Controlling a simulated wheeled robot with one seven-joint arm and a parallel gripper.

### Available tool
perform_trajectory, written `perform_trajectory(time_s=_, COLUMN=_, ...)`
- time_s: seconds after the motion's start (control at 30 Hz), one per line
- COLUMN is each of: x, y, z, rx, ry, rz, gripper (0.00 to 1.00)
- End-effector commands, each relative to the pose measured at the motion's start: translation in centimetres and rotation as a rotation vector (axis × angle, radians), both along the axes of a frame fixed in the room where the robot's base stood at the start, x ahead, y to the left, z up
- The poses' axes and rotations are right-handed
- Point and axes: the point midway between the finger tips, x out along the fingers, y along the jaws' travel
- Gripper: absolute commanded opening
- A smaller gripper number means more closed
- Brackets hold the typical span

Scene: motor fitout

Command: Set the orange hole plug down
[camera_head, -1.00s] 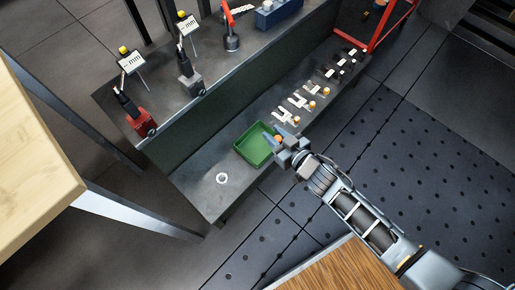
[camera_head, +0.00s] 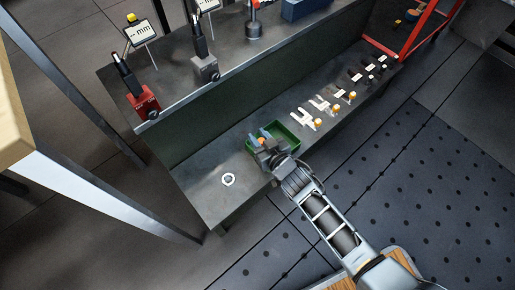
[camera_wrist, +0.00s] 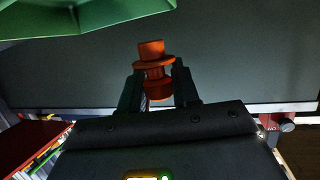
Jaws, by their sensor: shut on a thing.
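My gripper (camera_head: 262,146) is shut on the orange hole plug, which shows clearly in the wrist view (camera_wrist: 153,62) as a flanged orange cylinder upright between the fingers. In the head view a bit of the orange plug (camera_head: 262,139) shows at the fingertips. The gripper is at the left front part of a green tray (camera_head: 295,129) on the lower shelf and hides part of it. Whether the plug is above the tray or in front of its rim I cannot tell. The tray's underside or edge (camera_wrist: 80,18) fills the upper left of the wrist view.
A white ring (camera_head: 228,180) lies on the bare left end of the shelf (camera_head: 205,180). Several white tags with small orange pegs (camera_head: 318,123) line the shelf to the right. The upper bench holds gauge stands (camera_head: 205,65) and a red block (camera_head: 146,106).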

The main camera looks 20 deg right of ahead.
Motion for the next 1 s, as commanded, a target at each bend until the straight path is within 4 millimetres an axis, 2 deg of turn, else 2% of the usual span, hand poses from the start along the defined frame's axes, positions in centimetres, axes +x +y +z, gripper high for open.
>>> perform_trajectory(time_s=0.27, x=0.5, y=0.4, z=-1.1, rx=0.000, ry=0.000, rz=0.000, gripper=0.02)
perform_trajectory(time_s=0.53, x=0.5, y=0.4, z=-4.3, rx=0.000, ry=0.001, rz=-0.001, gripper=0.02)
perform_trajectory(time_s=0.8, x=0.5, y=0.4, z=-4.4, rx=-0.001, ry=0.001, rz=0.000, gripper=0.02)
perform_trajectory(time_s=0.83, x=0.4, y=0.4, z=-4.4, rx=0.000, ry=0.002, rz=0.000, gripper=0.31)
perform_trajectory(time_s=1.0, x=0.4, y=0.4, z=-4.4, rx=0.000, ry=0.001, rz=0.000, gripper=0.48)
